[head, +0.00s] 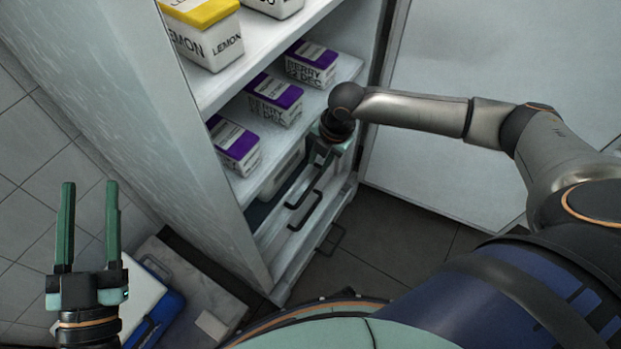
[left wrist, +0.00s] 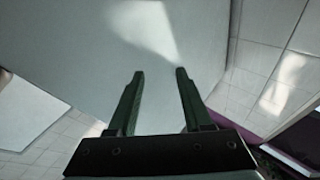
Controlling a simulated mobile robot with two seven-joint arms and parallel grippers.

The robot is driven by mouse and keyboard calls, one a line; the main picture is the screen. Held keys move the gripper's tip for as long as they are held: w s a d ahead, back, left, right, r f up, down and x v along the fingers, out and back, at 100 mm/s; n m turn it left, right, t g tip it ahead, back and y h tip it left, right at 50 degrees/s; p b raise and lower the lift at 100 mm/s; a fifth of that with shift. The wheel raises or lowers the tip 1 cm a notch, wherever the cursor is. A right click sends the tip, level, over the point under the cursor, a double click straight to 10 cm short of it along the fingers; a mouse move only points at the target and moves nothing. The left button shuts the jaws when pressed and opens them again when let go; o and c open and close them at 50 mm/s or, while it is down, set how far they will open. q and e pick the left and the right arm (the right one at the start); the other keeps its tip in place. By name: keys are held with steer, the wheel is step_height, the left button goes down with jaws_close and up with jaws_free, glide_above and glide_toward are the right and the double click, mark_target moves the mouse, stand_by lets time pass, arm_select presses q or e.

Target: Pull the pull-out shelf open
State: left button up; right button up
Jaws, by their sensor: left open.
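An open white cabinet (head: 205,185) shows its shelves in the head view. Below the shelf with the purple-lidded boxes are low pull-out fronts with dark bar handles (head: 306,208). I cannot tell for sure which front is the pull-out shelf. My right gripper (head: 322,160) points down at the uppermost front, close to a dark handle. Its fingers are mostly hidden, and I cannot tell whether they touch or hold the handle. My left gripper (head: 90,185) is open and empty, well left of the cabinet. It also shows open in the left wrist view (left wrist: 158,72).
Several purple-lidded boxes (head: 275,100) stand on the shelf above the fronts. A yellow-lidded lemon box (head: 207,38) stands higher up. The open cabinet door (head: 440,165) is at the right. A blue and white case (head: 152,300) lies on the floor near my left gripper.

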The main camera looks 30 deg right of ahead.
steer(key=d, duration=0.2)
steer(key=b, duration=0.3)
glide_toward(315, 182)
steer(key=f, duration=0.1)
steer(key=b+x, duration=0.2)
steer(key=x, duration=0.4)
steer(key=shift+w+a, duration=0.2)
steer(key=shift+w+a+f+b, duration=0.1)
steer(key=shift+f+b, duration=0.2)
steer(key=shift+f, duration=0.15)
arm_select(q)
steer(key=s+d+r+m+t+h, duration=0.1)
steer(key=s+r+m+h, duration=0.4)
steer(key=h, duration=0.2)
steer(key=shift+s+d+r, duration=0.2)
steer(key=shift+s, duration=0.05)
arm_select(e)
steer(key=shift+c, duration=0.4)
jaws_close()
